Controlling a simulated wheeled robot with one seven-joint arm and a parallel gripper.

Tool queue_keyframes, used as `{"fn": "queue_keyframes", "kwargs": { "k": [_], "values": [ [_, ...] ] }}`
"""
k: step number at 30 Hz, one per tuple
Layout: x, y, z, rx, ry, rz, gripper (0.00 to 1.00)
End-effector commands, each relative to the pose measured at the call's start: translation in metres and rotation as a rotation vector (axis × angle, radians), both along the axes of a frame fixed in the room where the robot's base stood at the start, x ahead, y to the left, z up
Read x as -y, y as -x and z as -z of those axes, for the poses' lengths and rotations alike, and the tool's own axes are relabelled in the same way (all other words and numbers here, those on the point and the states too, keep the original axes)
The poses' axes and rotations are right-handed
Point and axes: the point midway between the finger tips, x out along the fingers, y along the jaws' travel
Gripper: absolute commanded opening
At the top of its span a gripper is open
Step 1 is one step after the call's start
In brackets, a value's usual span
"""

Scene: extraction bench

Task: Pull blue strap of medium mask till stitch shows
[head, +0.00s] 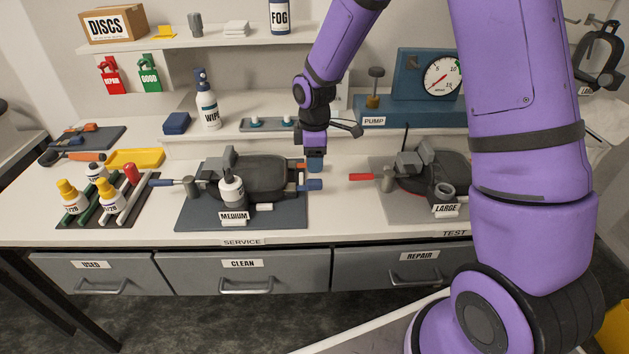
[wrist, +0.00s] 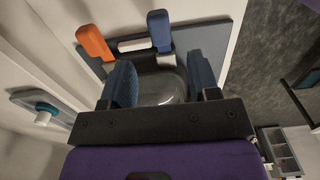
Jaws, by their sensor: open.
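The medium mask (head: 265,174) is dark and lies on a blue-grey mat behind the MEDIUM label. Its blue strap (head: 310,185) sticks out at the right side, with an orange strap (head: 303,167) behind it. The wrist view shows the blue strap end (wrist: 158,30), the orange strap end (wrist: 94,42) and a white piece (wrist: 132,45) between them. My gripper (head: 315,165) points down by the mask's right side. In the wrist view its blue padded fingers (wrist: 162,62) are apart and empty; the blue end appears in line with the gap, beyond the fingertips. No stitch is distinguishable.
A white-and-black bottle (head: 232,192) stands at the mask's front. The large mask (head: 445,170) with a red-handled part (head: 361,177) lies to the right. A strip of bare bench separates the two mats. The pump gauge (head: 442,77) stands behind.

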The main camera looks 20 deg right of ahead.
Motion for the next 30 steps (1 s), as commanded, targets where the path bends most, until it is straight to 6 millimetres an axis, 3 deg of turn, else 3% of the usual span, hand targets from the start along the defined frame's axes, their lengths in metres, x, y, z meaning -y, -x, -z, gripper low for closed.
{"fn": "queue_keyframes", "kwargs": {
  "k": [6,12,26,30],
  "values": [
    [0.0,0.001,0.041,-0.003,0.001,-0.001,0.55],
    [0.0,0.0,0.066,-0.003,0.001,0.001,0.55],
    [0.0,0.0,0.076,0.0,0.0,0.001,0.55],
    [0.0,0.0,0.076,0.0,0.0,0.001,0.23]
  ]
}}
